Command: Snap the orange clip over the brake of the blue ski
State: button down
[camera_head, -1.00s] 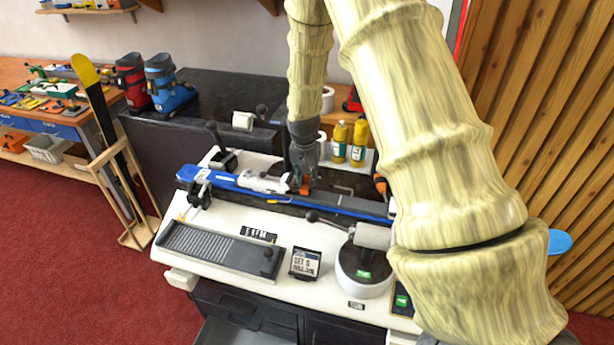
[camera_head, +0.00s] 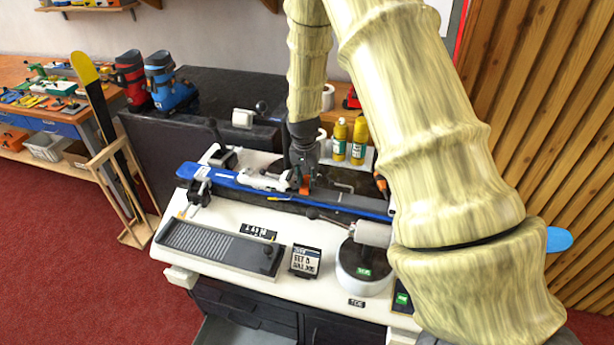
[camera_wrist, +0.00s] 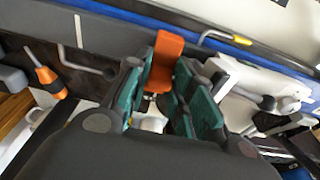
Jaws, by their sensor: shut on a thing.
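The blue ski (camera_head: 226,178) lies across the bench in a vise, with a white binding (camera_head: 265,181) on top. My gripper (camera_head: 304,180) points down at the ski just right of the binding. It is shut on the orange clip (camera_head: 305,186). In the wrist view the orange clip (camera_wrist: 166,62) stands up between the green-padded fingers (camera_wrist: 160,100), with the blue ski (camera_wrist: 190,28) running behind it. The white binding (camera_wrist: 250,85) is to the right there. The brake is hard to make out, and I cannot tell whether the clip touches it.
Two yellow bottles (camera_head: 349,140) stand behind the ski, close to my gripper. A black vise clamp (camera_head: 200,187) grips the ski's left part. In the wrist view an orange-handled tool (camera_wrist: 46,76) lies at the left. A round device (camera_head: 364,268) and grey tray (camera_head: 220,246) sit in front.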

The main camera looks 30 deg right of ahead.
aim_at(307, 176)
jog(key=shift+f+b, duration=0.3)
jog(key=shift+f, duration=0.4)
dwell(0.3)
jog(key=c, duration=0.6)
grip_release()
jog(key=shift+c, duration=0.2)
jog(key=shift+d, duration=0.1)
jog(key=shift+w+r, duration=0.1)
jog(key=shift+r, duration=0.1)
jog(key=shift+r+p, duration=0.6)
jog(key=shift+r, duration=0.1)
jog(key=shift+r+p, duration=2.7)
jog(key=shift+r, duration=1.45)
